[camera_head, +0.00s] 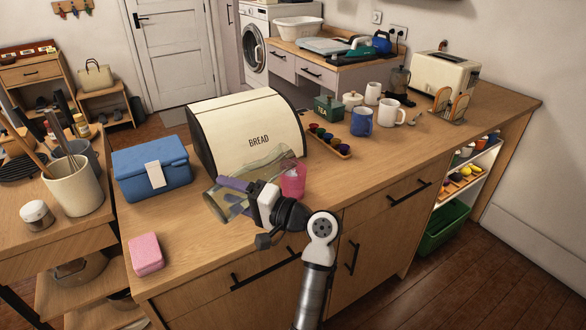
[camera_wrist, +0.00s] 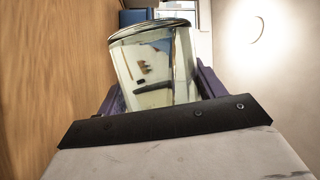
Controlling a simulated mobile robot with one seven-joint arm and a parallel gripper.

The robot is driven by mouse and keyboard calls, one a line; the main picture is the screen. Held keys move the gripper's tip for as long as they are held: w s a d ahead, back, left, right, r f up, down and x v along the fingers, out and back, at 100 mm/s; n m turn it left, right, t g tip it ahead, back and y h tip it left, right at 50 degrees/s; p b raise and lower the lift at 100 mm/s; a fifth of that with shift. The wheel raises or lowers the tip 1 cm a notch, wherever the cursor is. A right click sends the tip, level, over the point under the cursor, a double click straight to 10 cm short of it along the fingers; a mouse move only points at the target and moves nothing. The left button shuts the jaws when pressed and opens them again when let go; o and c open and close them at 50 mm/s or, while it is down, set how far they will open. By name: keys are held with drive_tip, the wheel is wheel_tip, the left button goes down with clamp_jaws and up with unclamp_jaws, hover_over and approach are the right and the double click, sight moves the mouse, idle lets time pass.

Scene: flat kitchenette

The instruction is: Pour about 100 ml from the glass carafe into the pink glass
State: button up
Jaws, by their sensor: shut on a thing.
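The glass carafe (camera_head: 218,207) is clear with an olive tint and lies strongly tilted above the counter in front of the bread box. My gripper (camera_head: 236,187) is shut on it, with purple fingers on its sides. The carafe's upper end reaches right, toward the pink glass (camera_head: 293,180), which stands upright on the counter. Whether a stream falls into the pink glass, and how much is in it, I cannot tell. In the wrist view, the carafe (camera_wrist: 155,70) sits between the two fingers; its liquid level is unclear.
The bread box (camera_head: 245,130) stands close behind the carafe. A blue box (camera_head: 150,175) and pink sponge (camera_head: 146,253) are left. A tray of small coloured cups (camera_head: 330,141), a blue mug (camera_head: 361,122) and white mug (camera_head: 390,113) are behind right. The front right counter is clear.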

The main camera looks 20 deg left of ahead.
drive_tip(key=shift+r, duration=0.15)
idle(0.5)
drive_tip(key=b, duration=0.1)
drive_tip(key=f+n, duration=0.1)
drive_tip(key=f+b, duration=0.1)
drive_tip(key=shift+s+a+f+n+h+b, duration=0.1)
drive_tip(key=shift+s+f+n+h+b, duration=0.2)
drive_tip(key=shift+n+h, duration=0.1)
drive_tip(key=shift+w+f+n+h+b, duration=0.2)
drive_tip(key=shift+f+n+h+b, duration=0.1)
drive_tip(key=shift+f+n+b, duration=0.25)
drive_tip(key=shift+w+p, duration=0.1)
drive_tip(key=shift+p, duration=0.2)
drive_tip(key=shift+n, duration=0.25)
idle(0.7)
